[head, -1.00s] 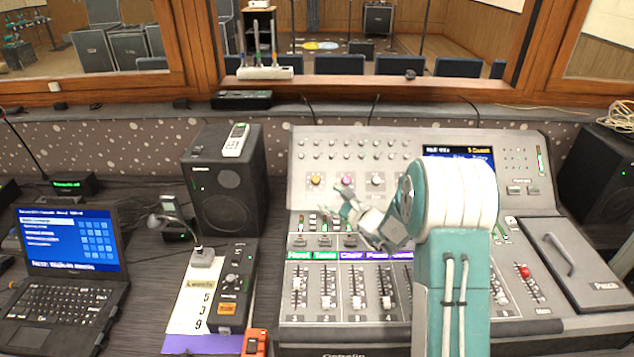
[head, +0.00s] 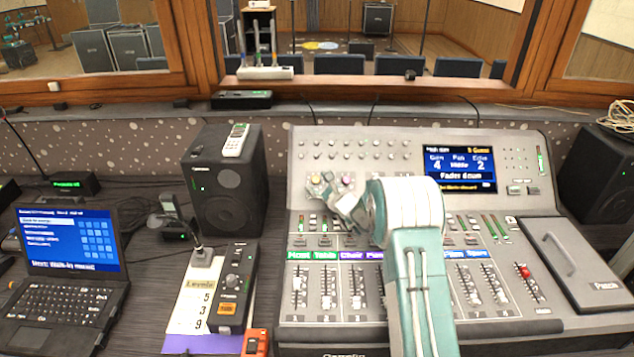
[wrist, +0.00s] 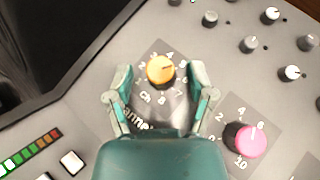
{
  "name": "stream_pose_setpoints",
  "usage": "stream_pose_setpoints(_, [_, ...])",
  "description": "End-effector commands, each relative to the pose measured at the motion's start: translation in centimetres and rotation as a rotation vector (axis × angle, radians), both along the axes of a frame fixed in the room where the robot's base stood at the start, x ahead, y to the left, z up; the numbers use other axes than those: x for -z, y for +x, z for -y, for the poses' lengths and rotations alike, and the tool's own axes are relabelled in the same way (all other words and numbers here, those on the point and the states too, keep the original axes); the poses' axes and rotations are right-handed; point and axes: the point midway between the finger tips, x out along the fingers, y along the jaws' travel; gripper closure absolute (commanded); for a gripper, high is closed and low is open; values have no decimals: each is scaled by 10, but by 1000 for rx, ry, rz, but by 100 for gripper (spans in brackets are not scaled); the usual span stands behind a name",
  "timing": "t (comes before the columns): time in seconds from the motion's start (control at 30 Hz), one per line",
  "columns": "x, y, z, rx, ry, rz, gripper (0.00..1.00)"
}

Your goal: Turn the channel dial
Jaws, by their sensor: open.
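The channel dial is an orange knob (wrist: 160,69) on a dark numbered plate, with partly covered lettering beginning "Ch" and "annel". It also shows in the head view as a small orange knob (head: 315,180) on the mixing console (head: 300,250). My gripper (wrist: 160,84) is open, with one finger on each side of the orange knob in the wrist view. I cannot tell whether the fingers touch the knob. In the head view my gripper (head: 325,188) is at the knob row, partly overlapping it.
A pink knob (wrist: 244,141) on its own numbered plate sits close to the right finger. Small white-topped knobs (wrist: 271,15) lie beyond. The console screen (head: 459,170) reads "Fader down". Faders (head: 325,290) fill the front, and a black speaker (head: 225,180) stands left.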

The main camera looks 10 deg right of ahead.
Motion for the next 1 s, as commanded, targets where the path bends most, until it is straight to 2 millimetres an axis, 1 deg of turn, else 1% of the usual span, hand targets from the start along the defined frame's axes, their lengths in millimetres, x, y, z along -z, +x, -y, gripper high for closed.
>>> stream_pose_setpoints(0.1, [0,4,-2,0,0,-1,30])
stream_pose_setpoints(0.3, [0,4,-2,0,0,-1,30])
stream_pose_setpoints(0.33, [0,4,-2,0,0,-1,35])
stream_pose_setpoints(0.37, [0,4,-2,0,0,-1,48])
stream_pose_setpoints(0.4, [0,4,-2,0,0,-1,66])
stream_pose_setpoints(0.47, [0,4,-2,0,0,-1,92])
stream_pose_setpoints(0.5, [0,4,-2,0,0,-1,100])
stream_pose_setpoints(0.77, [1,4,-3,12,12,0,100])
stream_pose_setpoints(1.0, [1,4,-4,104,93,15,100])
